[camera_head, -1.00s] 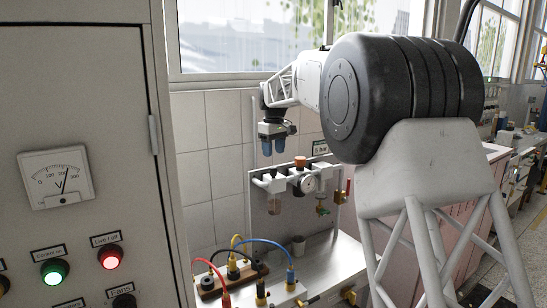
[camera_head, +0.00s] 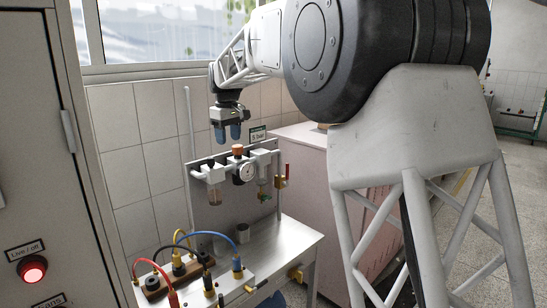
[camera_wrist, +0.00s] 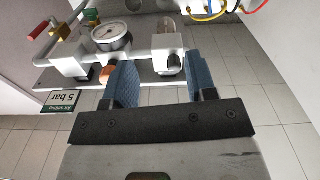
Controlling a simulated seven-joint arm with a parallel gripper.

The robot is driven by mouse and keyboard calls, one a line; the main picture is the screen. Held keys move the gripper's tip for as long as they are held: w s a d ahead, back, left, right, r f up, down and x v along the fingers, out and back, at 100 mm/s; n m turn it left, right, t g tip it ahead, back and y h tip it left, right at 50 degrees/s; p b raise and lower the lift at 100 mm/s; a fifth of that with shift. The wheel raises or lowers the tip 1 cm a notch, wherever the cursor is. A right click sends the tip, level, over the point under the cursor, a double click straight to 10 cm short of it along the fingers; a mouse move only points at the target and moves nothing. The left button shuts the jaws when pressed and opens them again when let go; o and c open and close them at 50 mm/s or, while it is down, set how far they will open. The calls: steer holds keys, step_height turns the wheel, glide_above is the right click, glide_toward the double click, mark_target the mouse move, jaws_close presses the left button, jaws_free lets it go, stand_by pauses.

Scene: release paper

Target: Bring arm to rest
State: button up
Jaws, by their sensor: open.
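My gripper (camera_head: 228,132) hangs in the air with its blue fingers pointing down, above the air unit on the metal panel. In the wrist view my gripper (camera_wrist: 160,80) has its two blue fingers apart, with nothing held between them. The air unit's orange-brown knob (camera_head: 238,150) stands just below the fingertips in the head view. It also shows beside the left finger in the wrist view (camera_wrist: 107,75). I cannot tell the exact gap between fingers and knob.
A round pressure gauge (camera_head: 246,172) and a red-handled valve (camera_head: 286,173) sit on the air unit. A "5 bar" sign (camera_head: 258,134) stands behind. A metal bench (camera_head: 270,250) carries coloured cables (camera_head: 208,236) and a small cup (camera_head: 243,233). A grey cabinet (camera_head: 45,150) stands left.

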steer(key=s+d+m+t, duration=0.1)
steer(key=s+d+m, duration=0.4)
steer(key=s+d, duration=1.9)
steer(key=s+d+f+m, duration=0.1)
steer(key=s+d+f, duration=0.2)
steer(key=s, duration=0.7)
steer(key=s+d+f+m+t, duration=0.1)
steer(key=s+d+f+m, duration=0.1)
steer(key=s+f, duration=0.5)
steer(key=s+d+f+m, duration=0.2)
steer(key=s+d+f, duration=0.2)
steer(key=s, duration=0.8)
steer(key=shift+s+d+f, duration=0.25)
steer(key=shift+s+f, duration=0.05)
steer(key=shift+f, duration=0.55)
